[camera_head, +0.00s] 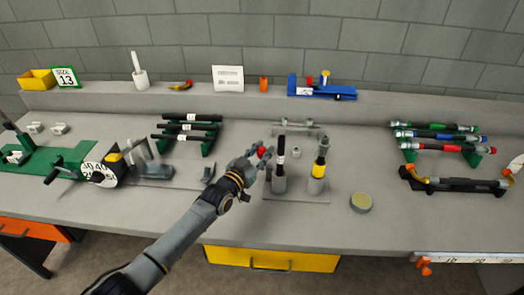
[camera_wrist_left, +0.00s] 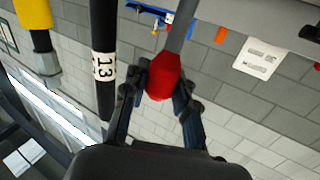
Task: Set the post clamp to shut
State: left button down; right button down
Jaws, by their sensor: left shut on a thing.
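The post clamp's lever ends in a red grip (camera_head: 262,152). In the left wrist view, the red grip (camera_wrist_left: 163,80) lies between the fingers of my left gripper (camera_wrist_left: 164,92), with a grey bar running on from it. In the head view my left gripper (camera_head: 254,163) reaches in from the front left and is shut on the red grip. Just right of it stands a black hose with a white label (camera_head: 280,152), upright in a grey holder (camera_head: 279,184). The label reads 13 in the left wrist view (camera_wrist_left: 104,66). The clamp's jaws are too small to make out. My right gripper is not seen.
A round tin (camera_head: 361,202) sits farther right. Racks of hoses stand left (camera_head: 188,131) and right (camera_head: 436,140). A green machine with a dial (camera_head: 100,174) is at the left.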

pick_arm(q)
jog(key=s+t+b, duration=0.1)
jog(key=b, duration=0.2)
jog(key=s+f+m+t+h+b, duration=0.1)
jog(key=b, duration=0.2)
jog(key=shift+s+f, duration=0.1)
jog(key=shift+s, duration=0.1)
jog(key=c, duration=1)
grip_release()
jog(key=shift+v, duration=3.8)
